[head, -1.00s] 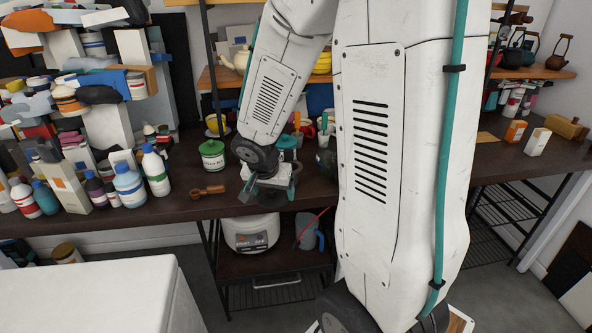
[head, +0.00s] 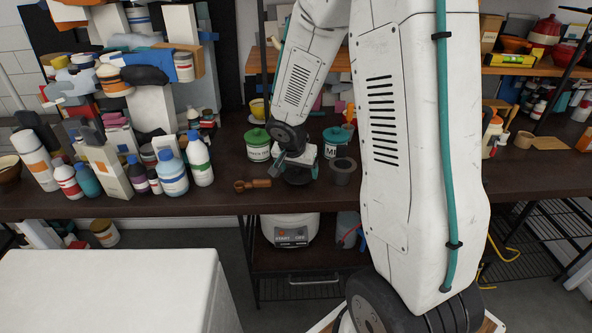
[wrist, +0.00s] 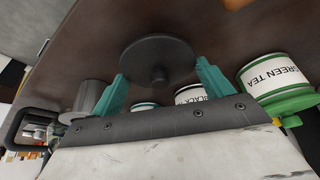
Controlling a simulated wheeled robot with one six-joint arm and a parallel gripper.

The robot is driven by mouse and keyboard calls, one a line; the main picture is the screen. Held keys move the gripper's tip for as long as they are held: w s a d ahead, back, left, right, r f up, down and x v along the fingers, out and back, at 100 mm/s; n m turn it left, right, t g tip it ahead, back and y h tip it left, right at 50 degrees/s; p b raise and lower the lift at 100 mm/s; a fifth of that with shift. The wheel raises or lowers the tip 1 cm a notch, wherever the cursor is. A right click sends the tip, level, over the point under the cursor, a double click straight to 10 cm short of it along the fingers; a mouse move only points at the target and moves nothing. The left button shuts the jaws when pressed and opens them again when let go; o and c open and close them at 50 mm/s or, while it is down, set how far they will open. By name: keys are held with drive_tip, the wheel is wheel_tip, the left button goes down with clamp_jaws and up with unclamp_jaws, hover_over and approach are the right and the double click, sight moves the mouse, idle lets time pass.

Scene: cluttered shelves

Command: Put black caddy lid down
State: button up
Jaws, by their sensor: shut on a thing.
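The black caddy lid (wrist: 158,58) is a dark round disc with a knob. In the wrist view it lies between the two teal fingers of my gripper (wrist: 162,80), which are shut on it. In the head view the lid (head: 297,178) shows as a dark disc below my gripper (head: 294,160), low over the dark tabletop. I cannot tell whether it touches the wood. A black-labelled caddy (wrist: 189,95) is partly hidden behind my gripper in the wrist view.
The green tea caddy (head: 258,147) stands left of my gripper. A teal-lidded caddy (head: 337,142) and a grey cup (head: 343,172) stand to its right. Several bottles (head: 172,177) crowd the left.

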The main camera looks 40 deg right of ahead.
drive_tip(key=shift+d+f, duration=0.15)
drive_tip(key=shift+f, duration=0.3)
drive_tip(key=shift+f, duration=0.1)
drive_tip(key=o, duration=1)
drive_tip(key=shift+c, duration=0.2)
drive_tip(key=v, duration=1.2)
drive_tip(key=s+a+r+n+y, duration=0.1)
drive_tip(key=s+a+r+n, duration=0.2)
drive_tip(key=s, duration=0.5)
drive_tip(key=s+a+r+n+y, duration=0.1)
drive_tip(key=s+a+r+n, duration=0.3)
drive_tip(key=s, duration=0.4)
drive_tip(key=s+a+r+n+g+y, duration=0.1)
drive_tip(key=s+a+r+n, duration=0.3)
drive_tip(key=s+a, duration=0.2)
drive_tip(key=shift+s+y, duration=0.3)
drive_tip(key=shift+s, duration=0.85)
